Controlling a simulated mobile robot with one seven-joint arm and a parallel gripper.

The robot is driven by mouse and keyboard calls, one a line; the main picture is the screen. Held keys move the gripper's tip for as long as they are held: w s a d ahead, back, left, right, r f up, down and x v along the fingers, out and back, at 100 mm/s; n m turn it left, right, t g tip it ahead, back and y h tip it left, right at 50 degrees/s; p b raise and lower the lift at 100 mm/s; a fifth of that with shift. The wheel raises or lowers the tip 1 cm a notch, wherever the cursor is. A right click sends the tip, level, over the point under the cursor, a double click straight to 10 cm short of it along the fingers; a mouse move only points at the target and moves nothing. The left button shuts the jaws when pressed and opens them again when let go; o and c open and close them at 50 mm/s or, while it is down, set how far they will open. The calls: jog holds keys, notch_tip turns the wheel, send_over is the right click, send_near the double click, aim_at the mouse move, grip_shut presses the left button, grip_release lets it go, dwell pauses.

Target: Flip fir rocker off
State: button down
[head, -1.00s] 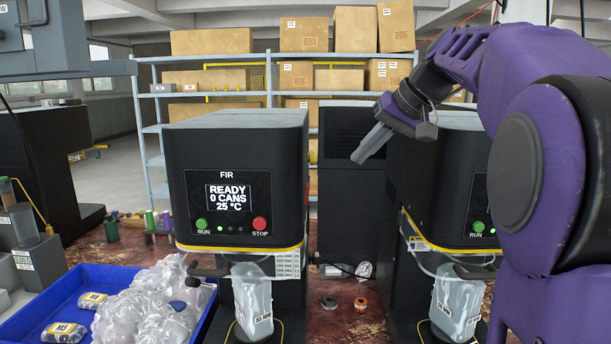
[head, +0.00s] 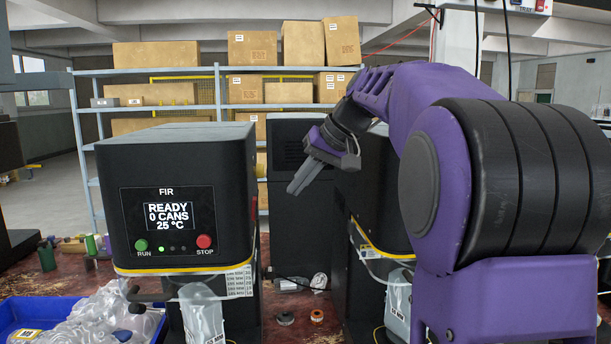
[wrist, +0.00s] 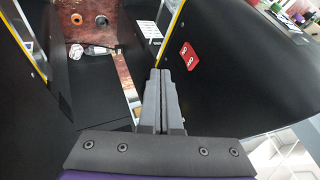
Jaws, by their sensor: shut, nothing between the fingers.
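The FIR machine (head: 185,190) is a black box with a lit display reading READY, 0 CANS, 25 °C. A red rocker (wrist: 188,56) with small white markings sits on a black side panel in the wrist view, right of the fingertips. A thin red edge (head: 254,190) shows on FIR's right side in the head view, seen almost edge-on. Which way the rocker is tipped cannot be told. My gripper (head: 293,190) is shut and empty, in the gap right of FIR, apart from the panel. Its closed fingers also show in the wrist view (wrist: 163,72).
A second black machine (head: 368,205) stands close on the right, partly behind my arm. A green RUN button (head: 141,245) and red STOP button (head: 204,241) are on FIR's front. A blue bin (head: 20,312) with clear bags is at lower left.

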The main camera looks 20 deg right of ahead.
jog(key=w+a+f, duration=0.2)
jog(key=a, duration=0.3)
jog(key=shift+w+a+f, duration=0.3)
jog(key=shift+w+f, duration=0.05)
jog(key=shift+w, duration=0.05)
jog(key=shift+a+r, duration=0.1)
jog(key=shift+a, duration=0.2)
jog(key=shift+w+r, duration=0.1)
